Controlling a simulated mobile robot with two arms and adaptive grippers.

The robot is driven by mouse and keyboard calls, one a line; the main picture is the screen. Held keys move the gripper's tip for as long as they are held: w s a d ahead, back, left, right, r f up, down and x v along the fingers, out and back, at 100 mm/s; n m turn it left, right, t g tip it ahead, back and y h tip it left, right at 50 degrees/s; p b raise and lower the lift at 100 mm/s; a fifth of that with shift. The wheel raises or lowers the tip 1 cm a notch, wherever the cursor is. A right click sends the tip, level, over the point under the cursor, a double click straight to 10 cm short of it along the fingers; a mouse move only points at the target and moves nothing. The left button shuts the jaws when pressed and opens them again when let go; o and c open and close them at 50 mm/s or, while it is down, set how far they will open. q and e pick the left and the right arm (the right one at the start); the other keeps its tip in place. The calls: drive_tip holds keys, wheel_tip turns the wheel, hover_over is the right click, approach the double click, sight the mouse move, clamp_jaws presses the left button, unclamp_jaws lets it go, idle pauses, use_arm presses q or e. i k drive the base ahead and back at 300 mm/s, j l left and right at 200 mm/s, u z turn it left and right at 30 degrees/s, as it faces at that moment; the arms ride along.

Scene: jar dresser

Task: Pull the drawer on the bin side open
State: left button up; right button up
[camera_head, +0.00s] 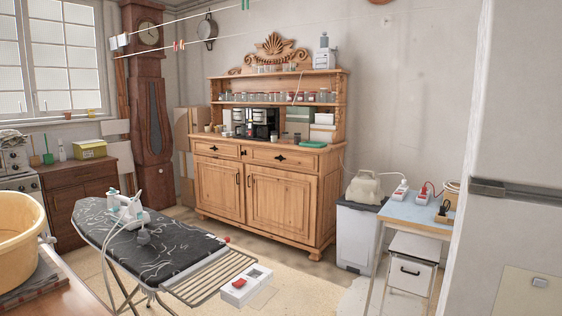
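A wooden dresser (265,190) stands against the back wall, across the room. It has two drawers side by side under its worktop, the left drawer (216,150) and the right drawer (281,157), each with a dark metal pull. Both look shut. Two cupboard doors below them are closed. A white bin (355,238) with a dark lid stands on the floor just right of the dresser, so the right drawer is on the bin side. A beige bag-like object (364,187) rests on the bin. Neither of my grippers is in view.
An ironing board (160,245) with an iron (131,208) stands in front of the dresser. A blue-topped table (420,208) is at the right, a yellow tub (18,235) at the left. Jars line the dresser shelves. Some floor (290,268) is clear before the dresser.

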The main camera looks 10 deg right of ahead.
sight(290, 159)
drive_tip(key=i+u, duration=0.15)
drive_tip(key=u, duration=1.1)
drive_tip(key=l+u, duration=0.15)
drive_tip(key=u, duration=0.25)
drive_tip(key=i+l+u, duration=0.1)
drive_tip(key=u, duration=0.3)
drive_tip(key=l+u, duration=0.25)
drive_tip(key=u, duration=0.15)
drive_tip(key=i+l, duration=0.1)
drive_tip(key=l, duration=2.2)
drive_tip(key=k+l, duration=0.15)
drive_tip(key=l, duration=1.25)
drive_tip(key=k+l+u, duration=0.1)
drive_tip(key=l, duration=0.6)
drive_tip(key=l+u, duration=0.35)
drive_tip(key=l, duration=0.85)
drive_tip(key=l+u, duration=0.35)
drive_tip(key=l, duration=0.85)
drive_tip(key=l+z, duration=0.35)
drive_tip(key=i+l+z, duration=0.1)
drive_tip(key=l+z, duration=0.3)
drive_tip(key=i+l+z, duration=0.1)
drive_tip(key=z, duration=2.05)
drive_tip(key=i, duration=0.05)
